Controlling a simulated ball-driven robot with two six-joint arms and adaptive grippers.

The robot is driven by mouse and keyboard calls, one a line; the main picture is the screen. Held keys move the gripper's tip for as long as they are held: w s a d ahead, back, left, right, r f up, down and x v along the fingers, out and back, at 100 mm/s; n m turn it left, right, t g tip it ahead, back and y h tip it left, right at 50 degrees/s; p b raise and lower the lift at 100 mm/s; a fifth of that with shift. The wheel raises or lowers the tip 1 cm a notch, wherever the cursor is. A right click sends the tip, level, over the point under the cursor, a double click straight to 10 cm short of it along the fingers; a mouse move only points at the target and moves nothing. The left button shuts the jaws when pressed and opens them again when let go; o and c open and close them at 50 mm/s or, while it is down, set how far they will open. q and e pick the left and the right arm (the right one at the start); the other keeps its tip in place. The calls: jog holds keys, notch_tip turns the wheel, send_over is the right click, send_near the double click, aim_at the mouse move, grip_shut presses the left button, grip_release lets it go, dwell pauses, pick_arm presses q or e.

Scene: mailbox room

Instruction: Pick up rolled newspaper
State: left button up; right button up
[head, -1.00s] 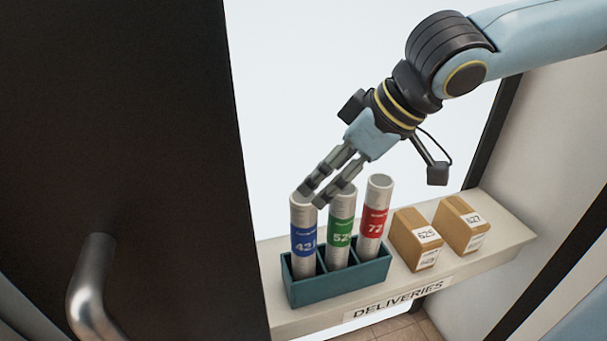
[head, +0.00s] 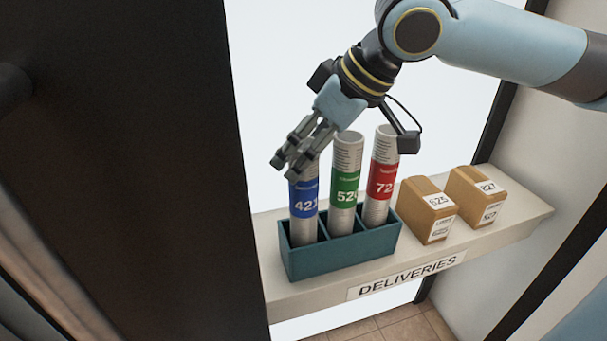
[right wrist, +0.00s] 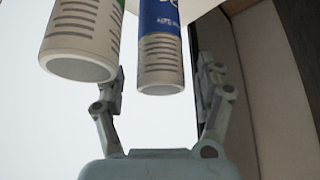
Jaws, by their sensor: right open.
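Three rolled newspapers stand upright in a teal holder (head: 340,252) with compartments: one with a blue band reading 421 (head: 304,205) at left, one with a green band (head: 345,185) in the middle, one with a red band (head: 382,180) at right. My right gripper (head: 291,163) is open in the head view, just above and in front of the top of the blue-banded roll, partly hiding it. In the right wrist view, the blue-banded roll (right wrist: 160,55) lies between the open fingers (right wrist: 163,95), apparently untouched. The green-banded roll (right wrist: 82,45) is beside the left finger. My left gripper is not in view.
The holder stands on a pale shelf (head: 480,240) labelled DELIVERIES. Two brown boxes (head: 427,210) (head: 477,195) stand right of it. A dark panel (head: 130,150) rises close on the left, and a pale wall is at the right.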

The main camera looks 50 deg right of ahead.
jog(key=shift+w+a+f, duration=0.1)
jog(key=shift+w+f, duration=0.05)
jog(key=shift+f, duration=0.05)
grip_shut()
dwell(0.5)
